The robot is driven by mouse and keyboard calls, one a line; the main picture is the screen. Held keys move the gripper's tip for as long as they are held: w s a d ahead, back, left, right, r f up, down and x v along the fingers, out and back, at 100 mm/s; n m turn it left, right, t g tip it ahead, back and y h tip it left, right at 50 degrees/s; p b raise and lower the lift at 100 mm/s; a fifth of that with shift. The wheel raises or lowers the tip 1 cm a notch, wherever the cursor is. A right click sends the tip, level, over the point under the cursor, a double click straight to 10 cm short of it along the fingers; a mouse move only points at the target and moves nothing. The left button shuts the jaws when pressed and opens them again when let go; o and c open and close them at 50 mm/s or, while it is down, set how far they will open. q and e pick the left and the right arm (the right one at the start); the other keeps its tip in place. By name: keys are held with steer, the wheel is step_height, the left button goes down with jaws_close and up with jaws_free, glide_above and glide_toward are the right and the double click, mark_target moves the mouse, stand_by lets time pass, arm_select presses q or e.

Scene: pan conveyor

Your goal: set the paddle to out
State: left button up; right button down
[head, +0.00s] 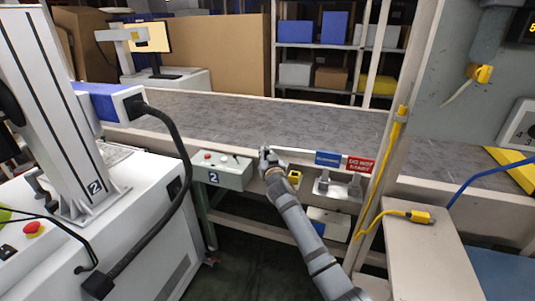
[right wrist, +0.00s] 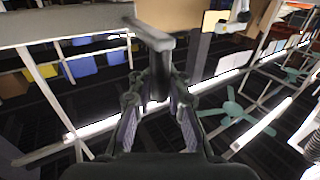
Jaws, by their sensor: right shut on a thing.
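My right gripper (head: 268,158) is at the front edge of the conveyor, right of a grey control box (head: 222,172) marked 2. In the right wrist view its two fingers (right wrist: 158,100) are shut around a dark upright handle (right wrist: 157,84). A pale grey bar (right wrist: 152,37) joins the top of this handle; I take it for the paddle's arm. In the head view the gripper mostly hides the handle. I cannot read any in or out mark. My left gripper is not in view.
The grey conveyor belt (head: 260,116) runs behind the gripper. A blue sign (head: 327,159) and a red sign (head: 360,164) stand to the right. A yellow cable (head: 376,185) hangs on the post. A white machine (head: 140,215) fills the left. The belt looks empty.

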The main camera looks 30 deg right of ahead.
steer(key=shift+a+f, duration=0.2)
steer(key=shift+a, duration=0.05)
steer(key=c, duration=1.7)
jaws_free()
steer(key=o, duration=0.4)
steer(key=shift+w+a+r, duration=0.1)
steer(key=shift+a+r, duration=0.15)
steer(key=shift+a, duration=0.15)
steer(key=shift+s+d, duration=0.15)
steer(key=shift+s, duration=0.2)
steer(key=v, duration=1.1)
steer(key=shift+s, duration=0.2)
